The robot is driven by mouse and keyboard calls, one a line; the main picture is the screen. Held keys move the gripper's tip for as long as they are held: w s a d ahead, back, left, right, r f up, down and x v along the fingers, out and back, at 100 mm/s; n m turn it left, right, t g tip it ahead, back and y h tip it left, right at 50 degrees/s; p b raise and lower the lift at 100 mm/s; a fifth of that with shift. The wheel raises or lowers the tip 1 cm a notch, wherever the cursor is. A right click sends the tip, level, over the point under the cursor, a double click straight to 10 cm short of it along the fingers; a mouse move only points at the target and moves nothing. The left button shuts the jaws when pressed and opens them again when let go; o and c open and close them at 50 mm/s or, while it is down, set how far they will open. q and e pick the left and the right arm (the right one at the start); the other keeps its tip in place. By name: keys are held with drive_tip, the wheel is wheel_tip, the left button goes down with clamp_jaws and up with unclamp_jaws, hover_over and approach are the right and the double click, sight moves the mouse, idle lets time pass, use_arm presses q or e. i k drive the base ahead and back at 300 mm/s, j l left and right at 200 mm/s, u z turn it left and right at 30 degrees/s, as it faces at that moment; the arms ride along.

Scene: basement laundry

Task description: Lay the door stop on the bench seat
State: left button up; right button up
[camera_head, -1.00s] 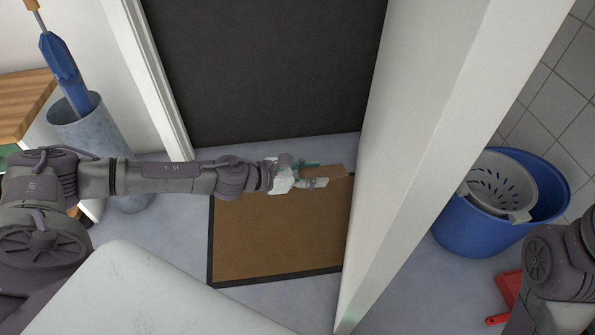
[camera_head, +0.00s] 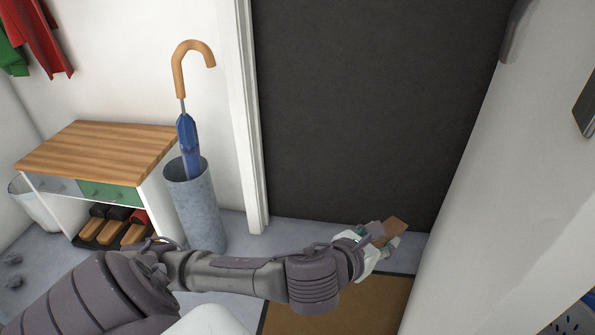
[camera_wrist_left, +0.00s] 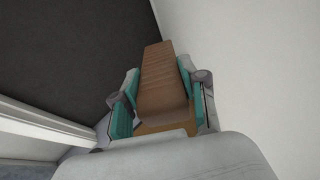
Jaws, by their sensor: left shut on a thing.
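The door stop is a brown wooden wedge (camera_head: 396,230), held at the end of my left arm near the dark doorway. My left gripper (camera_head: 378,238) is shut on it, and in the left wrist view the wedge (camera_wrist_left: 163,82) sits between the teal finger pads with its far end sticking out. The bench (camera_head: 95,150) has a striped wooden seat and stands at the left against the wall, well apart from the gripper. The visible part of its seat is bare. My right gripper is not in view.
A grey umbrella stand (camera_head: 197,205) with a blue umbrella (camera_head: 187,145) stands right of the bench. Shoes (camera_head: 110,230) sit under the bench. A brown doormat (camera_head: 340,305) lies below my left gripper. A white door (camera_head: 500,170) rises at the right.

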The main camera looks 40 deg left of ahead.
sight(121, 157)
drive_tip(key=k+u, duration=0.25)
drive_tip(key=k+j+u, duration=0.15)
drive_tip(key=k+u, duration=0.15)
drive_tip(key=i+j+u, duration=0.75)
drive_tip(key=i+j, duration=0.3)
drive_tip(key=i+l, duration=0.05)
drive_tip(key=i, duration=0.05)
